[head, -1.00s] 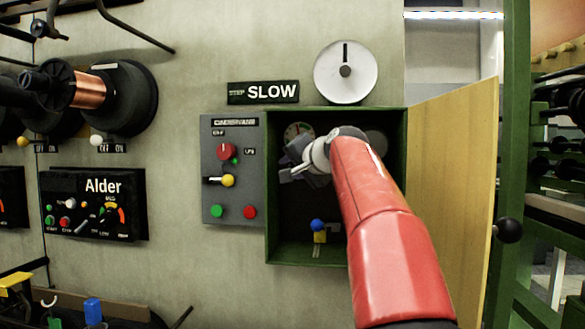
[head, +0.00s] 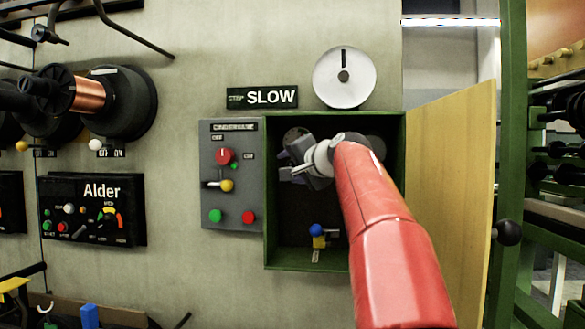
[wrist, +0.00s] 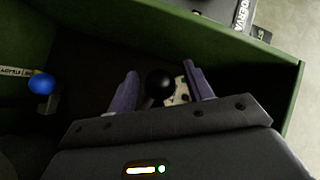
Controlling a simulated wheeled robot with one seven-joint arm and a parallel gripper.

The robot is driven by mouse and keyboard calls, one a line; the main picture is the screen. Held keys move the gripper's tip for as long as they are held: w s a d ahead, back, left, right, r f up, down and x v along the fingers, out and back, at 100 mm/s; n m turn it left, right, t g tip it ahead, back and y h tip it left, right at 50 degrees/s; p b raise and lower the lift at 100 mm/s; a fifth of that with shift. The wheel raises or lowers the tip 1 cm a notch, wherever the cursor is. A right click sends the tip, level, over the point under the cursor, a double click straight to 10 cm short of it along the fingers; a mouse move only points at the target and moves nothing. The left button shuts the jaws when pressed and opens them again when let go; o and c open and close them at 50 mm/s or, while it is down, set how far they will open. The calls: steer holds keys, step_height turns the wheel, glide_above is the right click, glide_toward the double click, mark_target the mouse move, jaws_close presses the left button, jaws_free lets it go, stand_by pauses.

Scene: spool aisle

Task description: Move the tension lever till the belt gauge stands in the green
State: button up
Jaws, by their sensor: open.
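My gripper (head: 290,165) is inside the open green box (head: 335,264), in its upper left part. In the wrist view the two fingers of my gripper (wrist: 160,78) are apart, with a black ball knob (wrist: 159,83) showing between them. I cannot tell whether they touch it. A pale, marked dial face (wrist: 184,93), perhaps the belt gauge, shows partly behind the right finger; its needle cannot be read. A blue-knobbed lever (head: 317,229) stands low in the box; its blue knob (wrist: 41,84) is left of the fingers in the wrist view.
The wooden door (head: 452,190) stands open on the right. A grey control panel (head: 232,200) with red, yellow and green controls adjoins the box's left side. A white dial (head: 345,85) and a SLOW sign (head: 263,96) are above. The box walls leave little room around my gripper.

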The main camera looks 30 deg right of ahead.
steer(key=s+r+b, duration=0.1)
steer(key=s, duration=0.6)
steer(key=shift+s+d+r, duration=0.15)
steer(key=shift+s+d, duration=0.1)
steer(key=shift+s, duration=0.1)
steer(key=s+a+f+n+g+p, duration=0.2)
steer(key=s+a+f+n+g, duration=0.15)
steer(key=a+f, duration=0.6)
steer(key=s+a+f+n+g+p, duration=0.1)
steer(key=s+a+f+n+g, duration=0.2)
steer(key=s+f, duration=0.9)
steer(key=s+a+f+n+g+h+p, duration=0.1)
steer(key=s+a+f+n+g, duration=0.3)
steer(key=s+f, duration=0.7)
step_height(320, 180, down, 5)
steer(key=shift+s+a+f+n+p, duration=0.1)
steer(key=shift+s+a+n+p, duration=0.3)
steer(key=shift+a, duration=0.6)
steer(key=shift+c, duration=0.3)
